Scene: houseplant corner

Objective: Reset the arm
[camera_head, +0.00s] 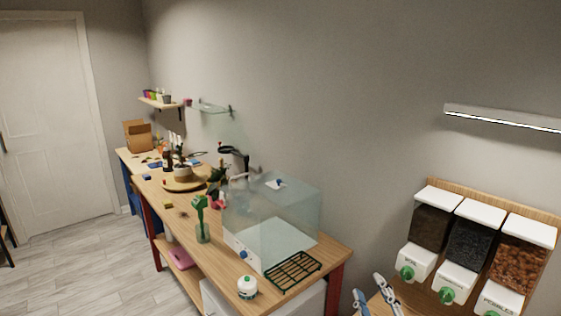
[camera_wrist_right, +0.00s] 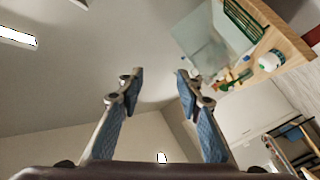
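My right gripper (camera_head: 371,297) shows at the bottom edge of the head view, to the right of the workbench and below the dispensers. In the right wrist view its two blue-padded fingers (camera_wrist_right: 157,80) stand wide apart with nothing between them. It is open and empty, and it touches nothing that I can see. My left gripper does not show in either view.
A wooden workbench (camera_head: 328,252) holds a clear glass tank (camera_head: 290,215), a dark green rack (camera_head: 293,271), a white round bottle (camera_head: 247,287) and a green-handled tool (camera_head: 200,207). Several dispensers (camera_head: 470,245) hang on the right wall. Floor (camera_head: 80,260) at left is clear.

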